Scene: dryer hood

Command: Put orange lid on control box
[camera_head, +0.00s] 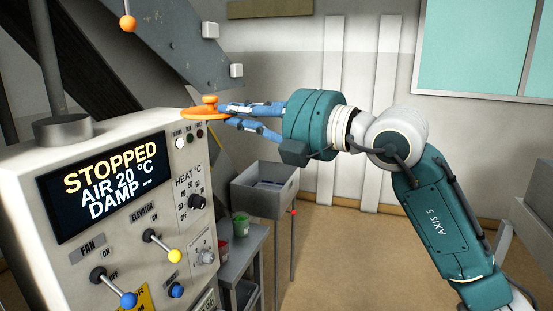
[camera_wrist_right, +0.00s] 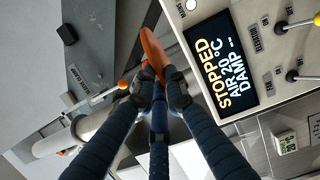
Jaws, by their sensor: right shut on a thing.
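The orange lid (camera_head: 204,114) is a flat disc with a knob on top. In the head view it is level at the right edge of the control box top. I cannot tell whether it touches the box. My right gripper (camera_head: 226,112) has blue fingers and is shut on the lid from the right side. In the right wrist view the lid (camera_wrist_right: 153,55) shows edge-on between the fingertips (camera_wrist_right: 160,88). The control box (camera_head: 85,150) is cream, with a screen reading "STOPPED, AIR 20 °C, DAMP --". My left gripper is not in view.
A grey round collar (camera_head: 63,130) stands on the box top at the left. Levers with blue (camera_head: 128,299) and yellow (camera_head: 174,256) knobs stick out of its front. A dark sloping metal panel (camera_head: 170,40) is behind. A grey bin (camera_head: 265,187) stands below the right arm.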

